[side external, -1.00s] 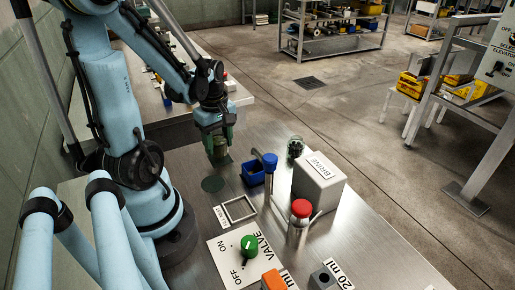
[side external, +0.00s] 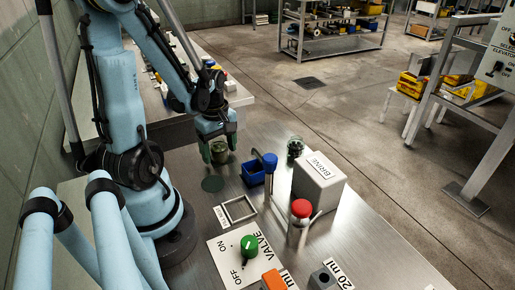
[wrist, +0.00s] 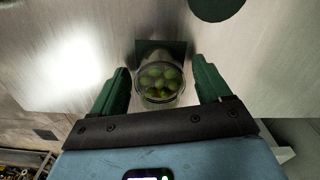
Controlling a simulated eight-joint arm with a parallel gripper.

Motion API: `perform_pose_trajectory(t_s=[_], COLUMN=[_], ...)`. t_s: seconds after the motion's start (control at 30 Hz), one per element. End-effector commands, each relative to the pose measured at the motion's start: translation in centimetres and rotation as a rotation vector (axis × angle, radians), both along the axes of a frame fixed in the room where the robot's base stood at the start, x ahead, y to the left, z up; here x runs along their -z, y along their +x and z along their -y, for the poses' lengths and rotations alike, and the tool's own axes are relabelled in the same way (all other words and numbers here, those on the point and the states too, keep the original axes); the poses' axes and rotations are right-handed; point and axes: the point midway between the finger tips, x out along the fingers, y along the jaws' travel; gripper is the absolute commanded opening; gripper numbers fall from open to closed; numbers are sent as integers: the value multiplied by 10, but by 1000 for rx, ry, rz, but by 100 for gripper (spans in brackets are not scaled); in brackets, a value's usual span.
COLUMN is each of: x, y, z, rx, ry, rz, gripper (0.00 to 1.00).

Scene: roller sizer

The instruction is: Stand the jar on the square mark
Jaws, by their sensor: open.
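The jar (wrist: 160,84) is clear glass with green olives inside. In the wrist view it is between my gripper's (wrist: 159,88) two green fingers, with a visible gap on each side. A dark green square mark (wrist: 180,46) shows under and just beyond the jar; the jar hides part of it. In the side view the jar (side external: 220,154) looks upright on the metal table, between the fingertips of my gripper (side external: 219,148). My gripper is open around the jar. The side view does not show the square mark clearly.
A dark round mark (side external: 212,183) lies nearer the camera, also in the wrist view (wrist: 216,6).

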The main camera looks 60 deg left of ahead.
Motion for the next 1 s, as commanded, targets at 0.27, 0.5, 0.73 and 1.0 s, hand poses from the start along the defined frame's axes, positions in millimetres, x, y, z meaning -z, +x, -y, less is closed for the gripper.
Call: perform_pose_trajectory(t_s=[0.27, 0.5, 0.73, 1.0], x=[-4, -26, -52, -85], y=[0, 0, 0, 0], z=[0, 0, 0, 0], rx=[0, 0, 0, 0], ry=[0, 0, 0, 0], rz=[0, 0, 0, 0], gripper=[77, 77, 77, 77])
